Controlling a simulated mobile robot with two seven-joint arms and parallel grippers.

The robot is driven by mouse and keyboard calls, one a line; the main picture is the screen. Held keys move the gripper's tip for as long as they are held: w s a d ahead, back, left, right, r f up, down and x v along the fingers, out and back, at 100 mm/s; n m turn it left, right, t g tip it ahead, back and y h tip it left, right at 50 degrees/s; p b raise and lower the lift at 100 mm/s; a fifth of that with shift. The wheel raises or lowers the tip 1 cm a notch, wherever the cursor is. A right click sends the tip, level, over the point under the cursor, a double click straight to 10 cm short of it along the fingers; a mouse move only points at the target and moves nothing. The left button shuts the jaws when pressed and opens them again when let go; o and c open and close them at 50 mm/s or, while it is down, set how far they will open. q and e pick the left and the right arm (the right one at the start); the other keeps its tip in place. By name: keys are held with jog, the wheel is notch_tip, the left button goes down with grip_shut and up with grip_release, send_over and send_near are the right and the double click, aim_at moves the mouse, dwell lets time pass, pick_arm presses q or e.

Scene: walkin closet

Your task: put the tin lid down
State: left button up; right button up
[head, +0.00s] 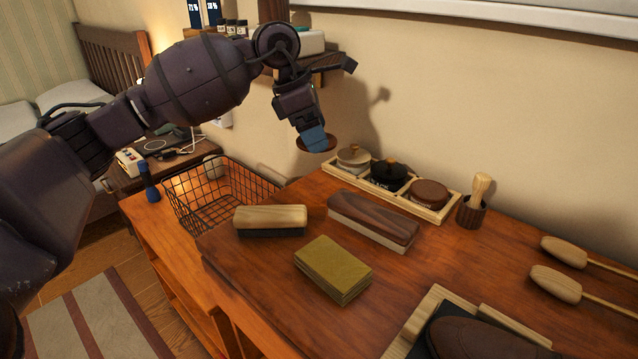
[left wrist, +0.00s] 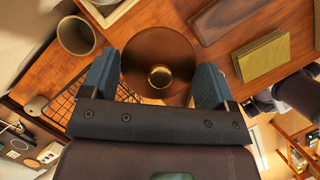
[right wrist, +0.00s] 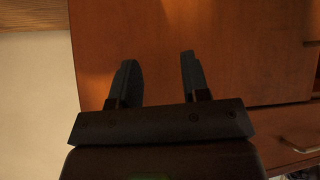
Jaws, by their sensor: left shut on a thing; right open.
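My left gripper (head: 314,137) is shut on a round brown tin lid (head: 318,147), held in the air above the back left of the wooden table (head: 285,278). In the left wrist view the lid (left wrist: 158,50) lies between the two fingers, its brass knob towards my palm. A wooden tray (head: 415,211) right of the lid holds a tan-topped tin (head: 353,156), a black tin (head: 388,174) and a brown tin (head: 429,191). My right gripper (right wrist: 158,80) is open and empty before a wooden surface; it is not in the head view.
A wire basket (head: 215,195) stands left of the table. Bare tabletop shows left of the tray.

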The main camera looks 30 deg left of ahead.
pick_arm(q)
send_over(322, 192)
jog(key=a, duration=0.1)
jog(key=f, duration=0.4)
jog(key=f+b, duration=0.1)
jog(key=shift+s+a+f, duration=0.1)
jog(key=shift+s+f, duration=0.3)
jog(key=shift+f, duration=0.5)
notch_tip(322, 192, down, 4)
jog(key=shift+f+b, duration=0.2)
jog(key=shift+b, duration=0.3)
pick_arm(e)
jog(key=shift+w+a+r+n+t, duration=0.1)
jog(key=shift+w+a+n+t, duration=0.1)
jog(key=shift+w, duration=0.15)
jog(key=shift+w+a+r+n+t, duration=0.1)
jog(key=shift+w+n, duration=0.1)
jog(key=shift+w, duration=0.15)
